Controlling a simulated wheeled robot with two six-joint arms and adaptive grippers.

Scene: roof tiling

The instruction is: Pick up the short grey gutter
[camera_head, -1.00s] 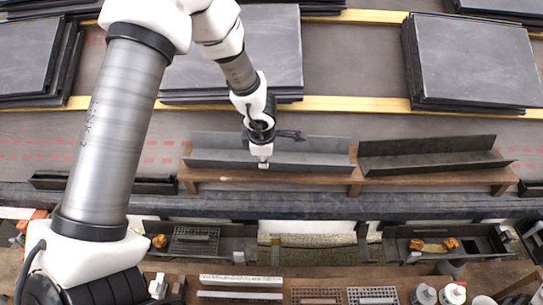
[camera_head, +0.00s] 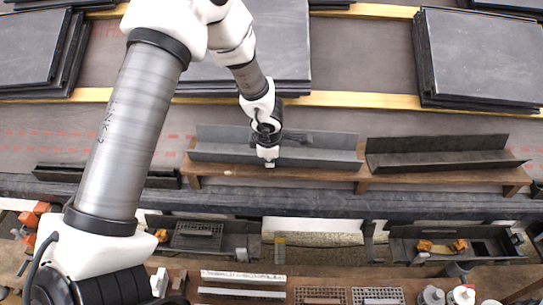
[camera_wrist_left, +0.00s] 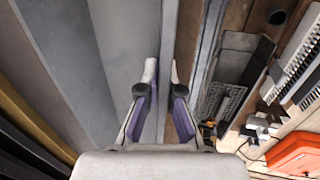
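A light grey gutter (camera_head: 322,159), L- or U-shaped in section, lies along a brown plank on the left. A darker grey gutter (camera_head: 440,163) of similar length lies to its right on the same plank. My left gripper (camera_head: 269,164) points down at the front wall of the light grey gutter, near its middle, and hides part of it. In the left wrist view its two fingers (camera_wrist_left: 164,75) are parted, one on each side of the gutter's (camera_wrist_left: 122,45) edge, with a visible gap. Contact cannot be told. My right gripper is not in view.
The brown plank (camera_head: 220,177) carries both gutters. Stacks of dark slates (camera_head: 485,55) stand behind on yellow battens (camera_head: 350,99). Dark trays (camera_head: 195,240) with small items and several tools lie nearer me. Another dark channel (camera_head: 60,174) lies at the left.

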